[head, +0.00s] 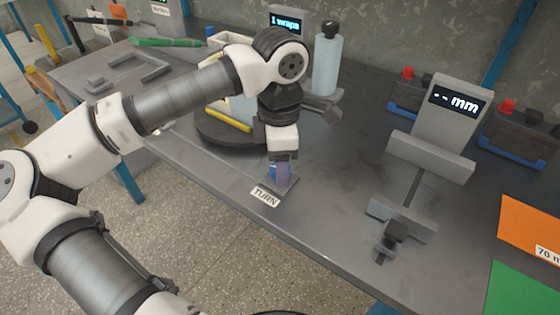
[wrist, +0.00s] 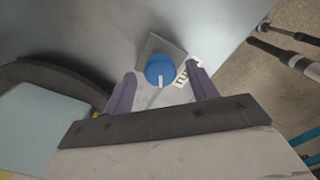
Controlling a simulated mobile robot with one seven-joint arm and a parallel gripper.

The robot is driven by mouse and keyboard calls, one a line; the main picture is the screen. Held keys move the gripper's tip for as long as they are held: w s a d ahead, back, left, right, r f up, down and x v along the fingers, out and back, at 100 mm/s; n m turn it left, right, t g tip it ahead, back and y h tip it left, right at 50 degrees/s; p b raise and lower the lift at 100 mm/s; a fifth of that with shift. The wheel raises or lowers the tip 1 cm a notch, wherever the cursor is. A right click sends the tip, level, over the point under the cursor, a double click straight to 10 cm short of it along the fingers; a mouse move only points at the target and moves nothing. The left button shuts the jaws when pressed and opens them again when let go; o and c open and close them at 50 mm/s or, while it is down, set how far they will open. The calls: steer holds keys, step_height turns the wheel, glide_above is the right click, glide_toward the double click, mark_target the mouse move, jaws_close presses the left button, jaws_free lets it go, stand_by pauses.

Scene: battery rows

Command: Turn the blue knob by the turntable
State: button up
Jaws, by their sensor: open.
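The blue knob (wrist: 159,70) with a white pointer line sits on a small square grey plate (wrist: 150,47) in the wrist view. A white TURN label (head: 265,196) lies beside it at the table's front edge. My gripper (wrist: 162,84) is open, with one purple finger on each side of the knob in the picture. I cannot tell whether the fingers touch it. In the head view the knob (head: 274,169) is partly hidden behind the fingers of my gripper (head: 282,174). The dark round turntable (head: 213,134) stands just behind and left of it, partly hidden by my arm.
A pale bottle (head: 327,66) stands behind my wrist near a display reading "1 wraps" (head: 287,20). A grey measuring device with an "mm" display (head: 455,101) stands at right. Dark batteries (head: 408,95) with red caps sit behind it. The tabletop between knob and measuring device is clear.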

step_height(320, 180, up, 13)
stand_by(0.3)
steer(key=shift+d, duration=0.1)
